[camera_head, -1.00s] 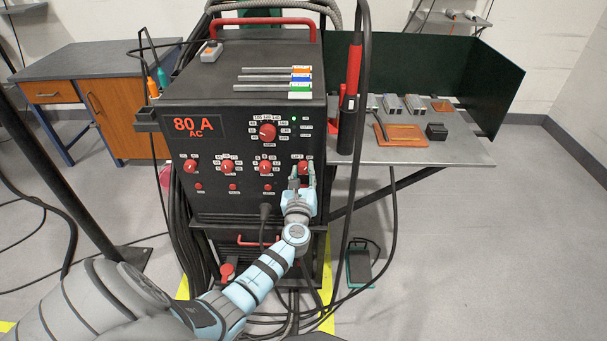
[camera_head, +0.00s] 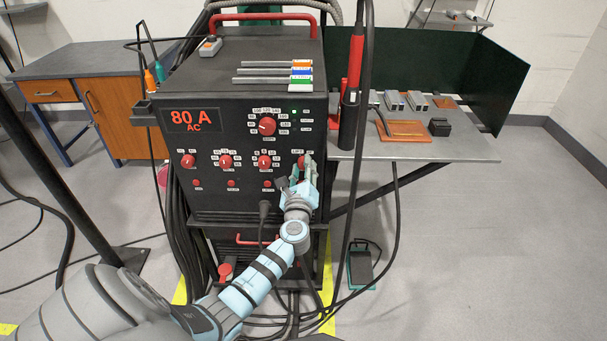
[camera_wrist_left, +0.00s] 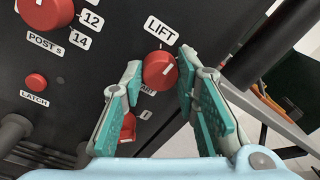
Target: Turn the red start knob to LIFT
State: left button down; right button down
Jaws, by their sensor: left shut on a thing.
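The red start knob (camera_wrist_left: 158,72) is on the front panel of the black machine. In the left wrist view the white LIFT label (camera_wrist_left: 161,30) sits just above it. A short white mark slants on the knob's face; I cannot tell for sure whether it points at LIFT. My left gripper (camera_wrist_left: 158,88) is shut on the knob, one teal finger on each side. In the head view my left gripper (camera_head: 303,171) covers most of the knob at the panel's right. My right gripper is not in view.
The black machine (camera_head: 225,130) carries several other red knobs and small buttons, close left of my gripper. A red-handled torch (camera_head: 353,75) and hanging cables stand just right. A grey table (camera_head: 465,150) with an orange plate (camera_head: 408,131) is farther right.

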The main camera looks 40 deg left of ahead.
pick_arm(q)
jog(key=shift+f+n+y+b, duration=0.1)
jog(key=shift+n+y+b, duration=0.3)
jog(key=shift+n+b, duration=2.5)
jog(key=shift+n+p, duration=0.75)
jog(key=shift+n, duration=0.05)
jog(key=c, duration=1.2)
grip_release()
jog(key=shift+c, duration=0.2)
jog(key=v, duration=1.2)
